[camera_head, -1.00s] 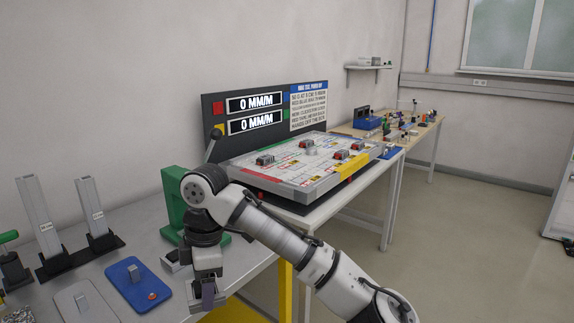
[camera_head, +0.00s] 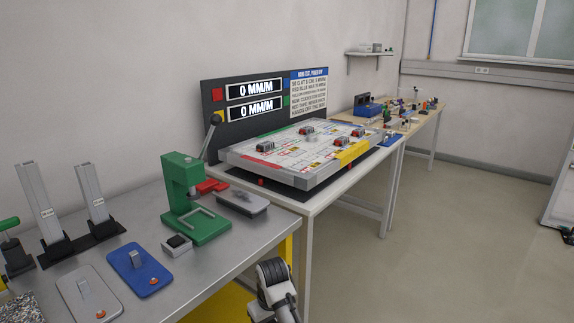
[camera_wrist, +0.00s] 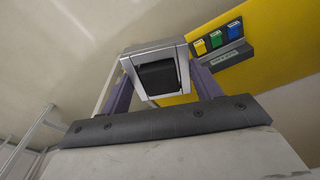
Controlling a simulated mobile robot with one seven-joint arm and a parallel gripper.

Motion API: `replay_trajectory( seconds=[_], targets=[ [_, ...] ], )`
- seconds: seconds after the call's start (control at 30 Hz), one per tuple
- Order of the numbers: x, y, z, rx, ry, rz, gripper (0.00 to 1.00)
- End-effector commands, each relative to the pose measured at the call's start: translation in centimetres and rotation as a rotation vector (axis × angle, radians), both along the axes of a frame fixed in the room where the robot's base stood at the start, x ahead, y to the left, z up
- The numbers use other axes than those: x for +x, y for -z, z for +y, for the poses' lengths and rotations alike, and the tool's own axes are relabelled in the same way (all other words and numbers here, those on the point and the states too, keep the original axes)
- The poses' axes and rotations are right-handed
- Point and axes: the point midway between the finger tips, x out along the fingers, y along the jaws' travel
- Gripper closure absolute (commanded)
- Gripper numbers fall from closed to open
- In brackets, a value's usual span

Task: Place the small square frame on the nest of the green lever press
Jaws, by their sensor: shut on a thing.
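My gripper (camera_wrist: 160,78) shows in the wrist view, its two purple fingers closed on the sides of a small square silver frame (camera_wrist: 184,68). The frame has a dark middle and is held tilted in the picture. The green lever press (camera_head: 181,180) stands on the metal table in the head view, with a green base plate and a pale angled piece on it, perhaps its nest. A red part sits at its right. In the head view only part of my arm shows, low at the table's front right; my gripper and the held frame are out of that picture.
A small grey block with a black top (camera_head: 177,245) lies in front of the press, and a grey tray (camera_head: 240,203) lies right of it. Blue (camera_head: 139,270) and grey (camera_head: 84,295) plates lie left. A yellow panel (camera_wrist: 272,45) with coloured labels shows in the wrist view.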

Motion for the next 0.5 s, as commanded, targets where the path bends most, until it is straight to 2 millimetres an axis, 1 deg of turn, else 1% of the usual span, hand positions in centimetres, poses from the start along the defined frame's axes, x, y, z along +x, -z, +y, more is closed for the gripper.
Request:
replay_trajectory(
  seconds=[0.03,0.2,0.3,0.4,0.5],
  targets=[
    [-0.8,2.2,-0.5,0.007,0.061,0.007,0.63],
    [-3.1,8.1,-2.3,0.004,0.255,0.006,0.63],
    [-4.9,11.3,-3.1,0.004,0.354,0.006,0.63],
    [-6.8,14.1,-3.8,0.002,0.439,0.005,0.63],
    [-8.4,16.2,-4.2,0.002,0.504,0.001,0.63]
  ],
)
